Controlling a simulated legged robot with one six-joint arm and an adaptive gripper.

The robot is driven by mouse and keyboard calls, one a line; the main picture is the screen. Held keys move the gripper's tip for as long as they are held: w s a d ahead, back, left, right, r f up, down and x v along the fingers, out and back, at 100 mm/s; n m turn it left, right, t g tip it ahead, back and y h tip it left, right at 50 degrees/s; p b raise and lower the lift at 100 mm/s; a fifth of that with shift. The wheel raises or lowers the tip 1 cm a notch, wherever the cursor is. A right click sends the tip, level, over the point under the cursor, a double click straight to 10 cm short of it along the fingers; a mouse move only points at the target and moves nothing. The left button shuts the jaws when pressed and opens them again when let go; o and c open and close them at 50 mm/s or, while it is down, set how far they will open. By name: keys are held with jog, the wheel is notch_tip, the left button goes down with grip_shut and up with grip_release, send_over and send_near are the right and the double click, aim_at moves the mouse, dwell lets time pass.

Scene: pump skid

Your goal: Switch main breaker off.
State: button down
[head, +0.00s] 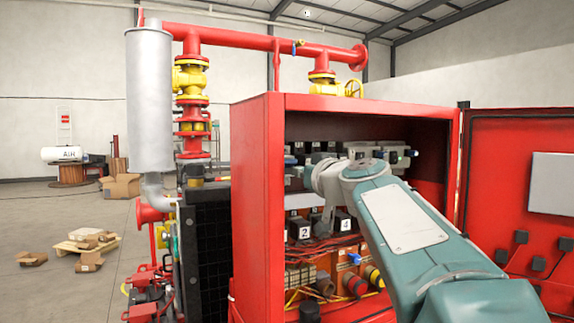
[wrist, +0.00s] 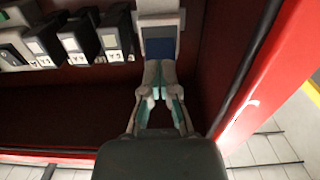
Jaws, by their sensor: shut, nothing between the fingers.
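In the wrist view my gripper (wrist: 160,82) is shut and empty. Its fingertips are at the lower end of a light grey device with a dark blue face (wrist: 160,46), which may be the main breaker; I see no readable label on it. Whether the tips touch it I cannot tell. In the head view my arm reaches into the open red cabinet (head: 257,190), and my arm hides part of the inside. The gripper's fingers cannot be made out there.
Dark modules with white labels (wrist: 75,42) stand in a row left of the grey device. A red cabinet wall (wrist: 262,70) is close on the right. In the head view the open cabinet door (head: 500,190) is at right, and wires and numbered blocks (head: 304,232) fill the lower cabinet.

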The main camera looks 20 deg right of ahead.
jog(key=s, duration=0.5)
jog(key=shift+d+r, duration=0.1)
jog(key=shift+r, duration=0.1)
dwell(0.6)
